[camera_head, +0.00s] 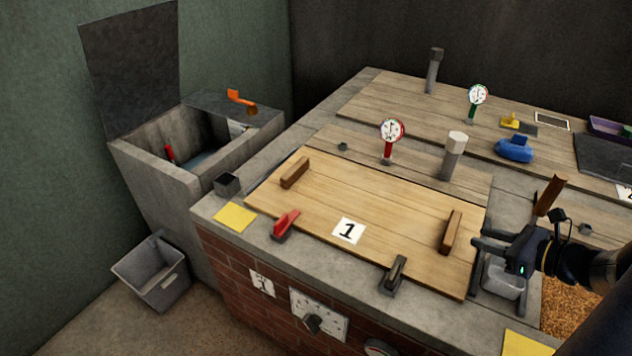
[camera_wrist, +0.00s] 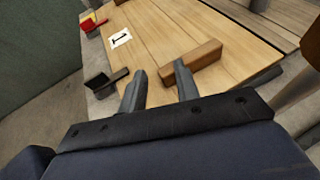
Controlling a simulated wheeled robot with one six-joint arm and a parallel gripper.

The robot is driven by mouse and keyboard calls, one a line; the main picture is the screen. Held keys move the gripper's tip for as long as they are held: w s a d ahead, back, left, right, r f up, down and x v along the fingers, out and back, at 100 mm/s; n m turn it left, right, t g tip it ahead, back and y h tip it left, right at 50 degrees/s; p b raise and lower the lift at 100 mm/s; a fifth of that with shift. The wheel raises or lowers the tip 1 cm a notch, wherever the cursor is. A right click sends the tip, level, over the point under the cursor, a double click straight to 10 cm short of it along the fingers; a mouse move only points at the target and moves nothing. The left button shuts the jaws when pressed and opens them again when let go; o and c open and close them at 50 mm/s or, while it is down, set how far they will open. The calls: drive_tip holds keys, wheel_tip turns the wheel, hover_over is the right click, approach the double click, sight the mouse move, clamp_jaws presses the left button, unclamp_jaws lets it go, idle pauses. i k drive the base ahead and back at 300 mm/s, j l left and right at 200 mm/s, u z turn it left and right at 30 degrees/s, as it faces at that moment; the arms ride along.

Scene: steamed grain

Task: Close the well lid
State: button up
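A wooden lid (camera_head: 375,205) marked "1" lies flat on the brick-fronted counter. It has a left handle bar (camera_head: 295,172) and a right handle bar (camera_head: 451,232). A red-handled latch (camera_head: 285,223) and a dark latch (camera_head: 394,275) sit along its front edge. My gripper (camera_head: 479,241) is beside the lid's right edge, near the right handle. In the wrist view my gripper (camera_wrist: 161,78) is open and empty, with its fingertips just short of the right handle (camera_wrist: 192,64). The lid also shows in the wrist view (camera_wrist: 165,38). What lies beneath the lid is hidden.
Orange-brown grain (camera_head: 572,305) shows right of the lid, beside a small clear container (camera_head: 505,282). Gauges, including a red one (camera_head: 391,130), and a grey post (camera_head: 453,158) stand behind the lid. A concrete box (camera_head: 185,180) with a raised dark lid (camera_head: 132,62) stands left.

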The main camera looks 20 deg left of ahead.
sight(132, 57)
drive_tip(key=l+u, duration=0.1)
drive_tip(key=u, duration=1.4)
